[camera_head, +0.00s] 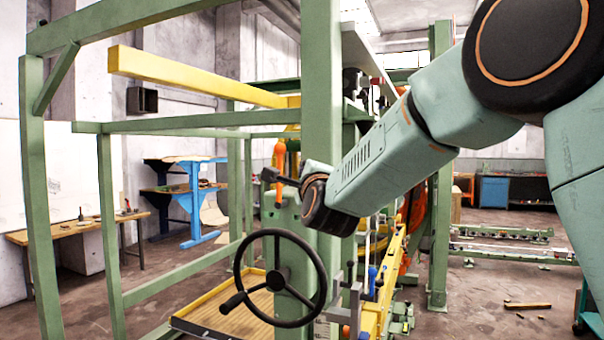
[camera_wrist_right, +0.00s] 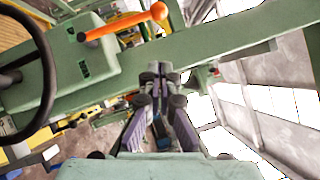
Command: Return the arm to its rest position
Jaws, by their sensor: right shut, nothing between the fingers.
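My right arm comes in from the right in the head view. Its dark gripper (camera_head: 268,176) points left, beside an orange-handled lever (camera_head: 280,156) on a green machine housing. The fingers are shut and empty. In the right wrist view the gripper (camera_wrist_right: 160,72) has its fingers together in front of a green beam. The orange lever handle (camera_wrist_right: 125,24) shows there at upper left, apart from the fingers. I cannot tell from the head view whether the gripper touches the lever. My left gripper is not in view.
A black handwheel (camera_head: 315,285) stands below the gripper. A thick green post (camera_head: 321,80) rises close beside my wrist, and a yellow beam (camera_head: 190,75) runs above. A workbench (camera_head: 75,229) is at far left. Open floor (camera_head: 480,305) lies at lower right.

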